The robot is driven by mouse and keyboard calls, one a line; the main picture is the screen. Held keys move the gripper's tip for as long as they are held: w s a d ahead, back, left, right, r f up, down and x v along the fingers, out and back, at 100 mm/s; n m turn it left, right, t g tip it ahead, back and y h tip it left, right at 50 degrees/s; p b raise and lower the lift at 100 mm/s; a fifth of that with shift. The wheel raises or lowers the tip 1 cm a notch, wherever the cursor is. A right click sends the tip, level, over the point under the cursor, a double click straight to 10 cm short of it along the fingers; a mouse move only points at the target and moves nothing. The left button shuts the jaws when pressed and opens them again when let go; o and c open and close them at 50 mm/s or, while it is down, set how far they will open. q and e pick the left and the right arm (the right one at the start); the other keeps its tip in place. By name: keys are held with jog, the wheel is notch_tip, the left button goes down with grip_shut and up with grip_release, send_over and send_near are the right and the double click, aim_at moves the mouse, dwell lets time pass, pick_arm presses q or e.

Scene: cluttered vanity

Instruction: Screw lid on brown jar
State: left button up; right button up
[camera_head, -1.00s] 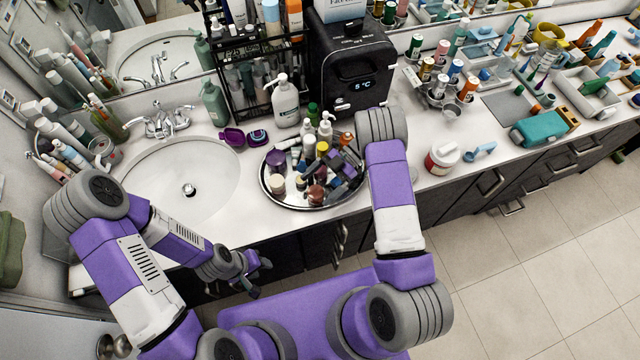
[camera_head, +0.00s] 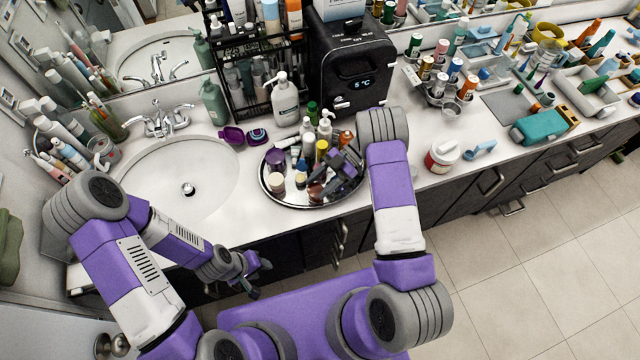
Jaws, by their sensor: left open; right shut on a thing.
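The brown jar (camera_head: 315,194) stands near the front of the round tray (camera_head: 268,190), among several small bottles and jars. My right gripper (camera_head: 328,184) is over the tray, at the brown jar's upper right side. It is shut on a small dark thing that seems to be the lid; the fingers largely hide it. I cannot tell whether it touches the jar. My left gripper (camera_head: 258,277) is open and empty, low in front of the counter edge, away from the tray.
A sink (camera_head: 165,195) lies left of the tray. A pump bottle (camera_head: 285,105), a black rack and a black mini fridge (camera_head: 350,70) stand behind it. The counter between sink and tray is mostly clear.

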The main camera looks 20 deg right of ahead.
aim_at(320, 187)
jog(key=o, duration=0.5)
jog(key=shift+s+a+f, duration=0.2)
jog(key=shift+s+f, duration=0.25)
jog(key=shift+f, duration=0.3)
jog(key=c, duration=0.6)
jog(key=shift+f, duration=0.1)
jog(key=shift+c, duration=0.2)
jog(key=o, duration=1.7)
jog(key=r+p, duration=0.2)
jog(key=r, duration=0.1)
jog(key=shift+w, duration=0.4)
jog(key=shift+r+p, duration=0.85)
jog(key=shift+r, duration=0.05)
jog(key=shift+d, duration=0.1)
